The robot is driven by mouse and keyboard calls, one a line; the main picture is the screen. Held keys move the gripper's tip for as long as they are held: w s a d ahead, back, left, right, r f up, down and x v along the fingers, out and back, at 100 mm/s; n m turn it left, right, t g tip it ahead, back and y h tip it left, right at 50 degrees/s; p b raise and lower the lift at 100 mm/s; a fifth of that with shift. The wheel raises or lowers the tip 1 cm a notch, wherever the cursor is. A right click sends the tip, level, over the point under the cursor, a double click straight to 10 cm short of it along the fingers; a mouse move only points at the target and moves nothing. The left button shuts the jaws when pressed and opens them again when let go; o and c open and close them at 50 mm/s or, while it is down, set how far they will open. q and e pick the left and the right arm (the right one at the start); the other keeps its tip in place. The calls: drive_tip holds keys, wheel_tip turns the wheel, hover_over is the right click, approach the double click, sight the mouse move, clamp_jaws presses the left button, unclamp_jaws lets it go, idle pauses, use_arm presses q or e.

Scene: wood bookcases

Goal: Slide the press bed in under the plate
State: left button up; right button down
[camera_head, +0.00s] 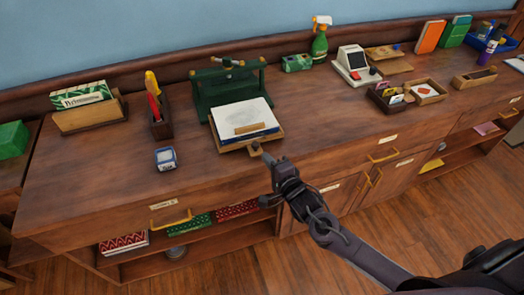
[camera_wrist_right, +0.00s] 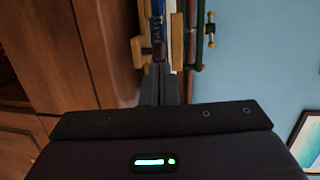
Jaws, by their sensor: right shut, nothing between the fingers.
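The green press (camera_head: 230,88) stands at the back of the wooden counter. Its wooden bed (camera_head: 236,145) sticks out in front, with a white sheet stack (camera_head: 243,113), a dark blue layer and a small wooden block (camera_head: 250,128) on it. A small knob (camera_head: 255,147) shows at the bed's front edge. My right gripper (camera_head: 268,160) is shut and empty, its tips at or just in front of this knob; I cannot tell whether they touch. In the right wrist view the shut fingers (camera_wrist_right: 162,88) point at the bed's front edge (camera_wrist_right: 138,48). My left gripper is not in view.
A dark holder with red and yellow tools (camera_head: 160,122) and a small blue-and-white tin (camera_head: 166,159) stand left of the press. A green spray bottle (camera_head: 320,42), a card reader-like machine (camera_head: 355,65) and a card tray (camera_head: 392,98) stand to the right. Drawers lie below the counter edge.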

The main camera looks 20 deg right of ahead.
drive_tip(key=shift+p+x, duration=0.3)
drive_tip(key=shift+x, duration=1.8)
drive_tip(key=shift+w+f, duration=0.1)
drive_tip(key=b, duration=0.9)
approach(243, 109)
drive_tip(key=w, duration=0.1)
drive_tip(key=w+a+f, duration=0.1)
drive_tip(key=w+f, duration=0.1)
drive_tip(key=shift+w+a+f, duration=0.2)
drive_tip(key=shift+w+a, duration=0.1)
drive_tip(key=shift+a, duration=0.1)
drive_tip(key=x, duration=0.1)
drive_tip(key=b+x, duration=0.1)
drive_tip(key=x, duration=0.1)
drive_tip(key=r+b+x, duration=0.1)
drive_tip(key=shift+w+d+f, duration=0.1)
drive_tip(key=shift+w+d, duration=0.15)
drive_tip(key=shift+w, duration=0.45)
drive_tip(key=shift+d+r, duration=0.1)
drive_tip(key=shift+r, duration=0.3)
